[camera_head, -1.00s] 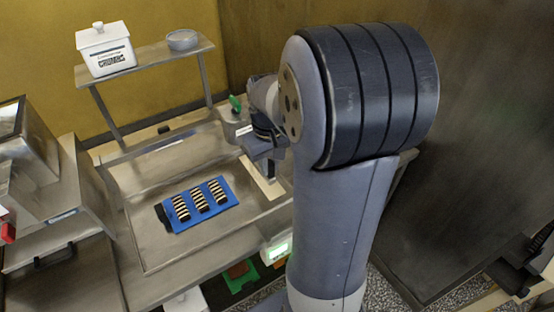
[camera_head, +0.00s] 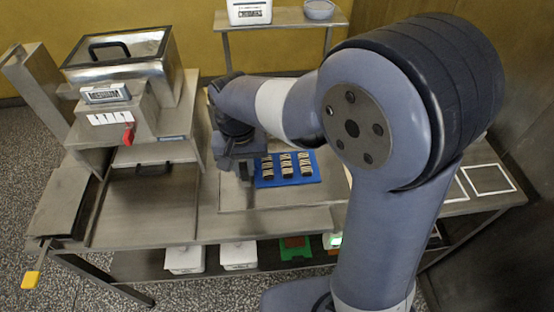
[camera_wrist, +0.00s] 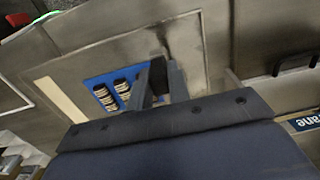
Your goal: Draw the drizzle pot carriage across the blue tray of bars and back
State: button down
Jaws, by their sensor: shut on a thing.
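The blue tray (camera_head: 316,169) lies flat in the steel work area with rows of dark bars (camera_head: 287,165) with pale stripes. In the wrist view, the blue tray (camera_wrist: 91,83) shows beside my fingers, with some bars (camera_wrist: 105,98). My gripper (camera_head: 245,177) is low at the tray's left end.
A steel machine (camera_head: 125,80) with a red lever stands left of the work area. A shelf (camera_head: 285,22) behind holds a white box (camera_head: 249,12) and a bowl (camera_head: 319,9). Bins (camera_head: 238,256) sit below the table. Outlined squares (camera_head: 488,179) mark the table's right.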

jog(key=shift+a, duration=1.9)
jog(key=c, duration=1.3)
grip_release()
jog(key=shift+a, duration=0.2)
notch_tip(320, 180, up, 11)
jog(key=shift+f+b, duration=0.1)
jog(key=shift+b, duration=0.2)
